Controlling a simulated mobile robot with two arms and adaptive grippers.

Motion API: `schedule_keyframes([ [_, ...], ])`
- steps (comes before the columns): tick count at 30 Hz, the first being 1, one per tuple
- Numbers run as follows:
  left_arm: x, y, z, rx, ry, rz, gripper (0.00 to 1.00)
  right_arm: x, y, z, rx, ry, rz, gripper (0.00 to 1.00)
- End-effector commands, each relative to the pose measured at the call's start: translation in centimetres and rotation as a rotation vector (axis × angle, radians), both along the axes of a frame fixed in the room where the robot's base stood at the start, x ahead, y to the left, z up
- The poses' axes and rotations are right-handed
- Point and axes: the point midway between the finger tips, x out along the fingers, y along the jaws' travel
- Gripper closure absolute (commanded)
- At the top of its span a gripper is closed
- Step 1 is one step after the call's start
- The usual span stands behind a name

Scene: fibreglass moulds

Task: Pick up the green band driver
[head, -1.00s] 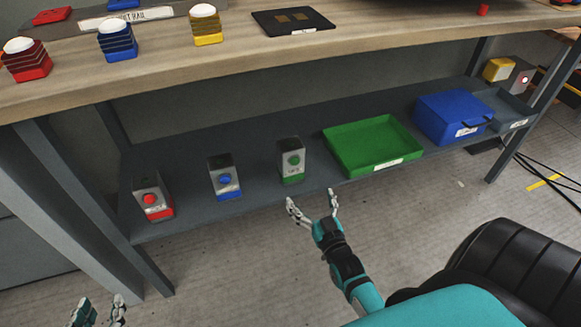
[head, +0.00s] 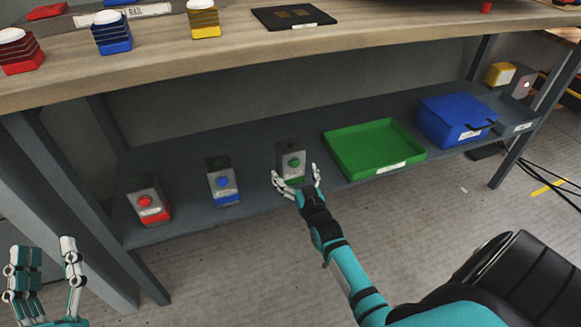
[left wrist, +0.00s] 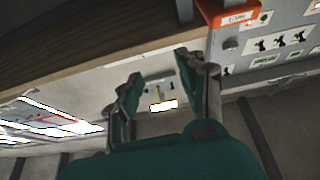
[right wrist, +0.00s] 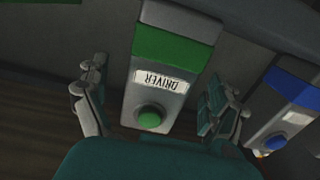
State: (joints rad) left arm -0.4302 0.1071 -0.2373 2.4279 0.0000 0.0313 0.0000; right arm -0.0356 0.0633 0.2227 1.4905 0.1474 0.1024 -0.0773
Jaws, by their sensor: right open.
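The green band driver (head: 291,157) is a grey box with a green button and a green band, standing on the lower shelf. In the right wrist view the driver (right wrist: 165,65) lies between my open fingers, with its DRIVER label upside down. My right gripper (head: 297,178) is open at the driver's front, a finger on each side; whether they touch it I cannot tell. It also shows in the right wrist view (right wrist: 155,98). My left gripper (head: 48,262) is open and empty at the lower left, and it shows in the left wrist view (left wrist: 160,90).
Blue (head: 222,180) and red (head: 148,205) banded drivers stand to the left on the shelf (head: 185,160). A green tray (head: 338,160) and a blue bin (head: 455,118) stand to the right. The wooden tabletop (head: 235,50) overhangs the shelf. A grey leg (head: 75,210) stands at left.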

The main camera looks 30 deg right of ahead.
Motion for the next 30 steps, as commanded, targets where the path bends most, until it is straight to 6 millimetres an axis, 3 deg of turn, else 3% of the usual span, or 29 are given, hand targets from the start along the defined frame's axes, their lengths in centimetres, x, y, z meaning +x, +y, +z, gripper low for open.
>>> schedule_keyframes([
  [9, -3.3, 0.2, 4.3, -0.089, -0.311, -0.018, 0.60, 3.0, -0.5, -0.2, 0.001, 0.000, 0.000, 0.06],
  [20, -4.0, 0.3, 5.0, -0.105, -0.361, -0.020, 0.60, 3.5, -0.7, -0.1, 0.000, 0.002, 0.000, 0.06],
  [30, -4.0, 0.3, 5.0, -0.104, -0.361, -0.020, 0.60, 3.4, -0.7, -0.1, 0.000, 0.001, 0.000, 0.49],
])
